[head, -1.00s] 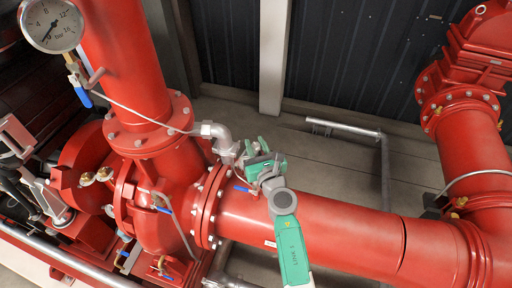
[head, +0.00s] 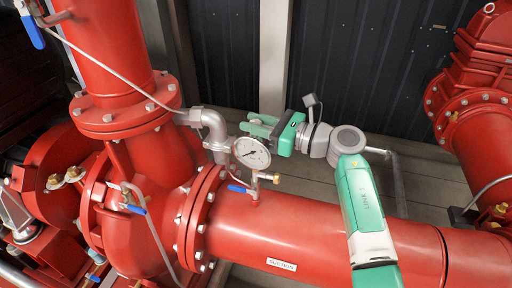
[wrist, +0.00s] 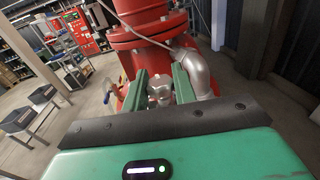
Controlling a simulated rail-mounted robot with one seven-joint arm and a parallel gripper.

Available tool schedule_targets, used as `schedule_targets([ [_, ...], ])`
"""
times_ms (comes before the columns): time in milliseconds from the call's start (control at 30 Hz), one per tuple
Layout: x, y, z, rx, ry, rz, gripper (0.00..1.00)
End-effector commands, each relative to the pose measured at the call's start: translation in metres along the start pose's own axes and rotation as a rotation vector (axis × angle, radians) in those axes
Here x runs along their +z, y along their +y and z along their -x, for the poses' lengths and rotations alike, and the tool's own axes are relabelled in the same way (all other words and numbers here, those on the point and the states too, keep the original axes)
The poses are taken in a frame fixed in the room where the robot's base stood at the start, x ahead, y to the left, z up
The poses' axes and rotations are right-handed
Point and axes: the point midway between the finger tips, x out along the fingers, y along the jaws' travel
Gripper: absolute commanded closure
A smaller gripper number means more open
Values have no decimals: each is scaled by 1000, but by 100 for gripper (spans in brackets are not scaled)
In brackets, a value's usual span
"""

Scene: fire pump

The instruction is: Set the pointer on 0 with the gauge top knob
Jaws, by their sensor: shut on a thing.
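A small round gauge (head: 251,153) with a white dial and metal rim stands on a short brass fitting above the red suction pipe (head: 330,232). A dark pointer shows on the dial, but its number is too small to read. My gripper (head: 257,128) comes from the right, its green fingers at the gauge's top edge. In the wrist view, a pale metal piece (wrist: 160,88) sits between the two fingers, apparently the gauge top knob. The fingers are shut on it. They hide most of the knob in the head view.
A blue-handled valve (head: 241,184) sits just below the gauge. A grey pipe elbow (head: 213,130) stands close on the left, beside the red pump flange (head: 200,225). Dark wall panels (head: 360,60) are behind. A thin pipe runs up to the left.

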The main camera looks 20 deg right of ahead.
Motion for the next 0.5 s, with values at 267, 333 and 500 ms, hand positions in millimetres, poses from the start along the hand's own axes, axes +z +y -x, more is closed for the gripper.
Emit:
schedule_targets([
  [267, -12, -1, -1, 85, 9, -4, 96],
  [333, -10, -1, 0, 97, 9, -4, 96],
  [500, -6, 0, 0, 113, 5, -4, 96],
])
